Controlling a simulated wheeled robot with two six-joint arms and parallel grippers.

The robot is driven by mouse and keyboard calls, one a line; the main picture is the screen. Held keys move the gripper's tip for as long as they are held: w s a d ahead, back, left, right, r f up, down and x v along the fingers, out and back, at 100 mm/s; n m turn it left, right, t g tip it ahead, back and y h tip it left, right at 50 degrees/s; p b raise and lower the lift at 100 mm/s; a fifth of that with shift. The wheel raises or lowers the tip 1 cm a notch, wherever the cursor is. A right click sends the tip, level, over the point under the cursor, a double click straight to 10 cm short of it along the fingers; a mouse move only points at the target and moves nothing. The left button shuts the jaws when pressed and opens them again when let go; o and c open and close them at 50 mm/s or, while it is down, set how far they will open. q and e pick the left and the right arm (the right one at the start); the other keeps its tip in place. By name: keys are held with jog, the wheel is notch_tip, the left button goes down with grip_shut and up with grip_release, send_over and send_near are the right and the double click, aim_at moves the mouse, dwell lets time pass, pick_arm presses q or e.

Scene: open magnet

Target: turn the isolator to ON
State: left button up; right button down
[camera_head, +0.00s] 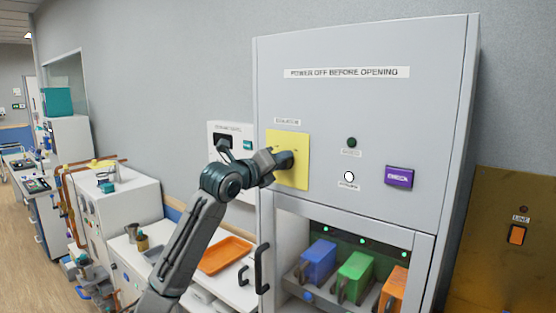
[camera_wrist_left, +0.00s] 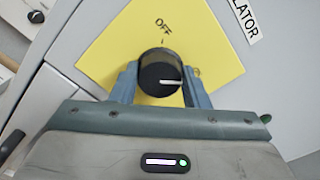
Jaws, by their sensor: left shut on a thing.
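The isolator is a black round knob (camera_wrist_left: 160,75) on a yellow plate (camera_head: 301,170) on the front of the grey cabinet (camera_head: 390,112). In the left wrist view the plate (camera_wrist_left: 110,50) looks tilted and shows the word OFF above the knob. A white pointer line on the knob points to the right in that view, away from OFF. My left gripper (camera_wrist_left: 160,88) has one finger on each side of the knob and is shut on it. In the head view my left gripper (camera_head: 284,161) covers most of the knob. My right gripper is not in view.
A dark indicator (camera_head: 351,142), a white indicator (camera_head: 349,176) and a purple CHECK button (camera_head: 399,176) are right of the plate. Below, an open bay holds blue (camera_head: 318,261), green (camera_head: 355,277) and orange blocks. A black handle (camera_head: 262,268) sticks out. An orange tray (camera_head: 225,255) lies left.

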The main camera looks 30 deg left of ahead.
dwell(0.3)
pick_arm(q)
jog(key=o, duration=1)
jog(key=shift+c, duration=0.2)
jog(key=s+b, duration=0.6)
jog(key=s, duration=0.4)
jog(key=shift+s+a, duration=0.35)
jog(key=shift+a, duration=0.05)
